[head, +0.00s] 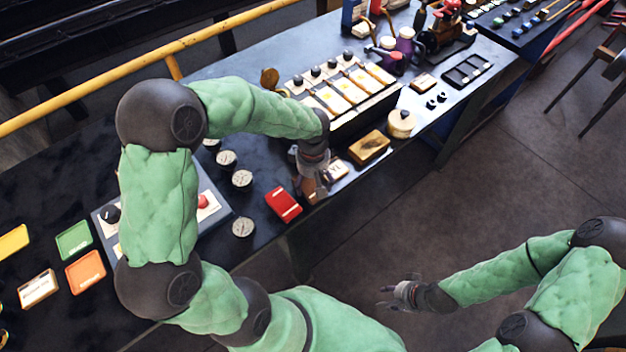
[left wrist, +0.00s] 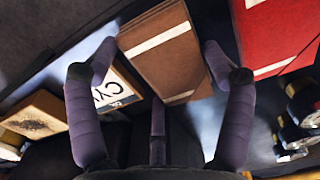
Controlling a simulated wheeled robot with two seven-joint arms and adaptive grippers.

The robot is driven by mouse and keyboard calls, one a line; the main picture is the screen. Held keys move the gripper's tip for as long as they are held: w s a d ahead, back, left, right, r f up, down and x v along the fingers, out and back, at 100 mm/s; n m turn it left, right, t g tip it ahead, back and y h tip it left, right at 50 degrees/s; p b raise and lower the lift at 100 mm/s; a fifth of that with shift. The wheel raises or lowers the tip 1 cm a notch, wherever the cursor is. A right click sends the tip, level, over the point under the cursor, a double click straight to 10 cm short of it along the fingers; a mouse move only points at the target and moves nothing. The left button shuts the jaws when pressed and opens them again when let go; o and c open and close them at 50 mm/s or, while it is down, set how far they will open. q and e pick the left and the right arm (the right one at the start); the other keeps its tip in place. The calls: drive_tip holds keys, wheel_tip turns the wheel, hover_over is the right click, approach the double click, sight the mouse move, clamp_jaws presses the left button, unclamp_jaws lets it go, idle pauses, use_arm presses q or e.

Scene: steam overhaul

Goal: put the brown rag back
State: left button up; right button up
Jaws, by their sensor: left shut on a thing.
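The brown rag (left wrist: 158,62) is a flat folded piece with a pale stripe. In the left wrist view it lies between the fingers of my left gripper (left wrist: 160,58). In the head view, my left gripper (head: 313,178) is at the bench's front edge, shut on the brown rag (head: 311,190), which is partly hidden by the fingers. I cannot tell whether the rag touches the bench. My right gripper (head: 390,296) is open and empty over the floor, away from the bench.
A red folded piece (head: 283,204) lies left of the rag, and a white lettered card (head: 336,170) lies right of it. A wooden box (head: 370,147) and round gauges (head: 242,180) are close by. Green (head: 73,240), orange (head: 86,271) and yellow (head: 13,242) pieces lie at left.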

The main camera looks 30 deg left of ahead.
sight(313, 182)
use_arm(q)
drive_tip(key=o, duration=1)
drive_tip(key=shift+r, duration=0.15)
wheel_tip(313, 182, up, 12)
drive_tip(key=p, duration=0.3)
drive_tip(key=shift+p, duration=0.3)
